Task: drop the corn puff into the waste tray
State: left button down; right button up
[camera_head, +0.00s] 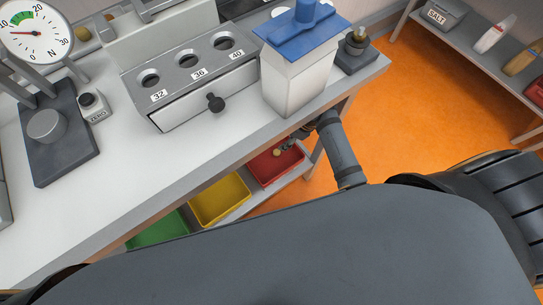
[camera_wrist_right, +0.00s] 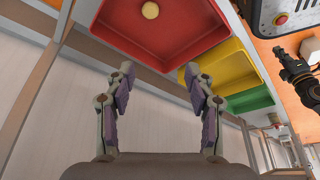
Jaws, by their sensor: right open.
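The corn puff, a small round pale-yellow piece (camera_head: 277,152), lies in the red tray (camera_head: 292,164) on the low shelf under the bench. In the right wrist view the puff (camera_wrist_right: 150,10) rests on the red tray's floor (camera_wrist_right: 150,38), at the top edge of the picture. My right gripper (camera_wrist_right: 160,77) is open and empty, its two fingers apart below the near rim of the tray in that picture. In the head view my right gripper (camera_head: 300,132) is partly hidden by the bench edge. What looks like my left gripper (camera_wrist_right: 290,65) shows small and dark in the wrist view; its jaws are unclear.
Yellow (camera_head: 220,199) and green (camera_head: 158,231) trays stand beside the red one. On the bench are a white bin with a blue lid (camera_head: 297,75), a gauge block (camera_head: 190,72) with numbered holes and a force dial (camera_head: 36,32).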

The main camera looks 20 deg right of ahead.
jog(key=shift+v, duration=2.3)
jog(key=shift+s, duration=0.1)
